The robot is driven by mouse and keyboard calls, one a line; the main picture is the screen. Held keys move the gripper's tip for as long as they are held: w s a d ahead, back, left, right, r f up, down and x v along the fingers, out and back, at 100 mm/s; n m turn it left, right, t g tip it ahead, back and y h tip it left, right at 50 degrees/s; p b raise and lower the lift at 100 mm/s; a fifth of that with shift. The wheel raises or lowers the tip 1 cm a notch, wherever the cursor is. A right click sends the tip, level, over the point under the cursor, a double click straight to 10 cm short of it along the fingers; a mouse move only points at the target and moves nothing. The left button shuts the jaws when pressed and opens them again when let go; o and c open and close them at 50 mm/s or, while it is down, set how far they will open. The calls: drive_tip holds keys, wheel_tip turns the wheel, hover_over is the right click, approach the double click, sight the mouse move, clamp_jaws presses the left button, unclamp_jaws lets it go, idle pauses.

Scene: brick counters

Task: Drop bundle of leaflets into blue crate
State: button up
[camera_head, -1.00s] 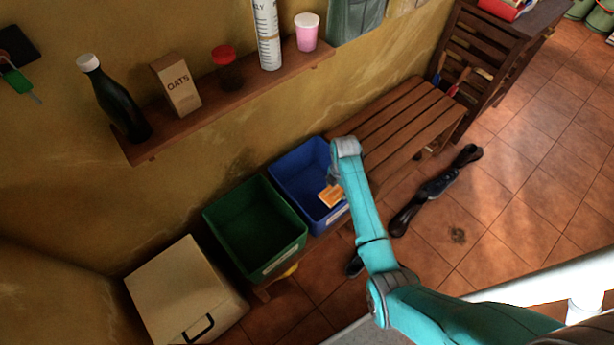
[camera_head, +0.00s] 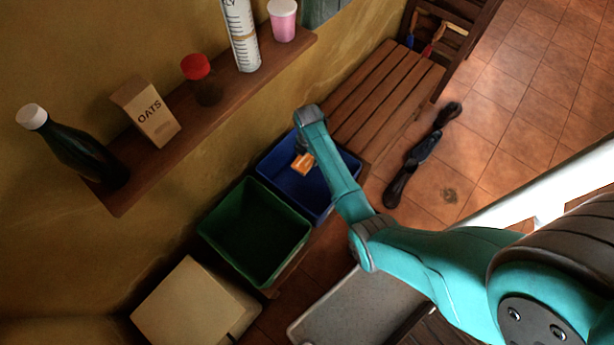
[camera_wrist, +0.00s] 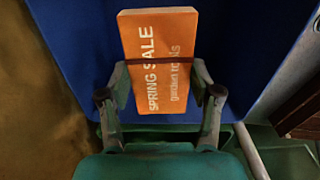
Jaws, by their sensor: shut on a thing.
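The bundle of leaflets (camera_wrist: 160,42) is orange with white "SPRING SALE" print and a dark band around it. My gripper (camera_wrist: 160,88) is shut on the bundle, one finger at each side, in the wrist view. In the head view the bundle (camera_head: 302,163) shows as a small orange patch over the blue crate (camera_head: 322,212), and my arm hides part of the gripper and the crate. The crate's blue inside (camera_wrist: 240,50) lies behind the bundle in the wrist view. I cannot tell how high the bundle is above the crate floor.
A green crate (camera_head: 212,238) stands beside the blue one, with a cream box (camera_head: 185,300) at its lower left. A slatted bench (camera_head: 385,90) stands at the upper right.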

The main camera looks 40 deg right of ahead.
drive_tip(key=shift+f, duration=1)
drive_tip(key=o, duration=1.1)
drive_tip(key=shift+r, duration=0.1)
wheel_tip(320, 180, up, 12)
drive_tip(key=shift+f, duration=0.1)
